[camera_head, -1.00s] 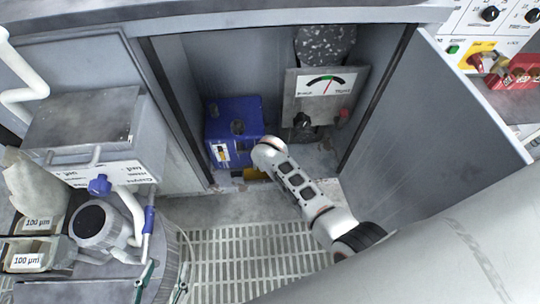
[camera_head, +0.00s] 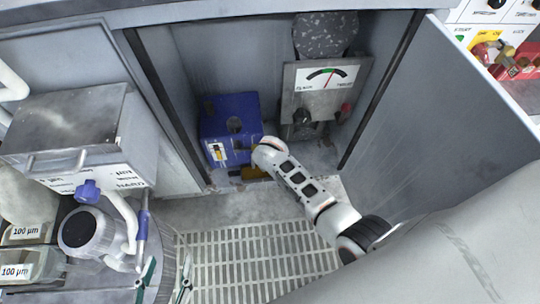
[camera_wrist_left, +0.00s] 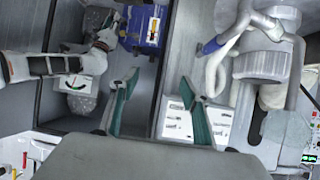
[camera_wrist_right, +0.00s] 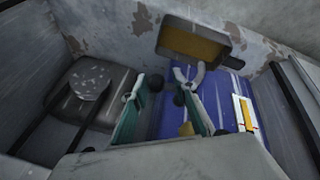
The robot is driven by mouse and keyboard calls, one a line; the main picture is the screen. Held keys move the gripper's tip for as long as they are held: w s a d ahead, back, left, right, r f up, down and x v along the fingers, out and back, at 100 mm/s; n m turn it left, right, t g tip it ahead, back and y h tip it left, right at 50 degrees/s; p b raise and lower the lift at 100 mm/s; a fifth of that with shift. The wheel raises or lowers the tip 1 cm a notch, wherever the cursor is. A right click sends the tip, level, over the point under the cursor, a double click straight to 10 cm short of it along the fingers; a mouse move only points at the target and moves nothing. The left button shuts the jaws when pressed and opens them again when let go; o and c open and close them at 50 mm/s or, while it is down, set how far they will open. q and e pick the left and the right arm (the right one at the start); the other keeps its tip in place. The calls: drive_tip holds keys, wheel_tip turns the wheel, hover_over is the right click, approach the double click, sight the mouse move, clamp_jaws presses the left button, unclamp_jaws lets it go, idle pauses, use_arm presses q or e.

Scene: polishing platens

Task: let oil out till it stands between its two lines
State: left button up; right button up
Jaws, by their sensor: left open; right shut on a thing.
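The blue oil tank (camera_head: 232,118) stands in the open cabinet. Its white gauge plate (camera_head: 218,152) has a yellow strip, also seen in the right wrist view (camera_wrist_right: 245,112); its lines are too small to read the level against. A pan (camera_wrist_right: 200,42) holding yellow oil lies in front of the tank, partly hidden by my right arm in the head view. My right gripper (camera_wrist_right: 162,82) is shut on a small dark part at the tank's front, apparently its tap, mostly hidden by the fingers. My left gripper (camera_head: 168,274) is open and empty, left of the floor grating.
A grey box with a dial (camera_head: 322,78) stands right of the tank. The cabinet door (camera_head: 445,120) stands open at right. A grey container (camera_head: 75,130), a round motor-like unit (camera_head: 88,232) and bins labelled 100 µm (camera_head: 22,272) crowd the left. The grating (camera_head: 245,262) is clear.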

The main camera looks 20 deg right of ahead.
drive_tip(key=shift+w+a+r, duration=0.15)
drive_tip(key=shift+w+r, duration=0.1)
drive_tip(key=shift+w+r+y+p, duration=0.2)
drive_tip(key=shift+r+y+p, duration=0.1)
drive_tip(key=shift+p, duration=0.15)
drive_tip(key=shift+f, duration=0.15)
drive_tip(key=shift+s+a+f, duration=0.1)
drive_tip(key=shift+f, duration=0.05)
drive_tip(key=shift+c, duration=0.2)
drive_tip(key=o, duration=1.2)
drive_tip(key=shift+a, duration=0.1)
use_arm(q)
drive_tip(key=shift+s+a+f, duration=0.3)
drive_tip(key=shift+a, duration=0.2)
drive_tip(key=shift+w+d+r, duration=0.1)
drive_tip(key=shift+r, duration=0.05)
use_arm(e)
drive_tip(key=shift+s+d+f, duration=0.15)
drive_tip(key=shift+d, duration=0.05)
drive_tip(key=shift+v, duration=3.75)
